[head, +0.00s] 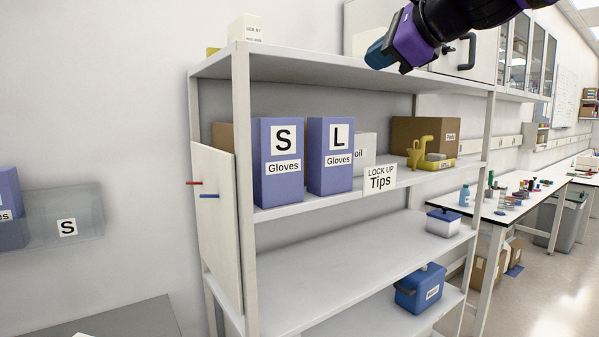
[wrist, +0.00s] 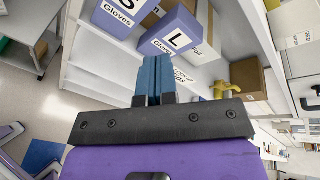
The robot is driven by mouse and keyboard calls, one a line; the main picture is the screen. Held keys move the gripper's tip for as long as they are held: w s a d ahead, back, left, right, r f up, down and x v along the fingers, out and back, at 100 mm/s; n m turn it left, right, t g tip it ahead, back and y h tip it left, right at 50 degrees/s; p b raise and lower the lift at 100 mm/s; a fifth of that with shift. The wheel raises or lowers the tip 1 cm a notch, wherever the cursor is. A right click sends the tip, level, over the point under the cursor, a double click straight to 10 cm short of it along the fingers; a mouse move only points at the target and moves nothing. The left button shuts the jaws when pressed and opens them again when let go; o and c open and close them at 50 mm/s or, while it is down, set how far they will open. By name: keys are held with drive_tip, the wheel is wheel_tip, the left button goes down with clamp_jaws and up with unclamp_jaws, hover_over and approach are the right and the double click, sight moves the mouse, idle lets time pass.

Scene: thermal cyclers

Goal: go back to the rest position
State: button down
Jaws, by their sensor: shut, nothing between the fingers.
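My gripper (head: 376,54) is at the top of the head view, in front of the shelf unit's upper part, with its blue fingers pointing down and left. In the wrist view its two blue fingers (wrist: 153,78) are together, with nothing between them. The shelf unit (head: 365,240) stands in front of me. On its middle shelf are the purple S gloves box (head: 283,185) and the purple L gloves box (head: 331,183). The L box also shows in the wrist view (wrist: 172,35), beyond the fingertips; the gripper appears apart from it.
A blue container (head: 419,290) and a small blue-lidded box (head: 443,223) sit on lower shelves. A brown box (head: 425,135) and a yellow item (head: 424,152) are on the right of the middle shelf. A clear wall bin (head: 80,215) hangs left. A lab bench (head: 500,217) stands right.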

drive_tip(key=s+d+f+n+g+h, duration=0.2)
drive_tip(key=s+d+f+n, duration=0.3)
drive_tip(key=f, duration=0.4)
drive_tip(key=s+d+f+n+g+h, duration=0.2)
drive_tip(key=s+d+f+n, duration=0.4)
drive_tip(key=s+f, duration=0.4)
drive_tip(key=s+d+f+n+g+h, duration=0.3)
drive_tip(key=s+d+f+n, duration=0.3)
drive_tip(key=s+f+n, duration=0.2)
drive_tip(key=shift+s+f+h, duration=0.15)
drive_tip(key=shift+f+h, duration=0.15)
drive_tip(key=shift+f, duration=0.6)
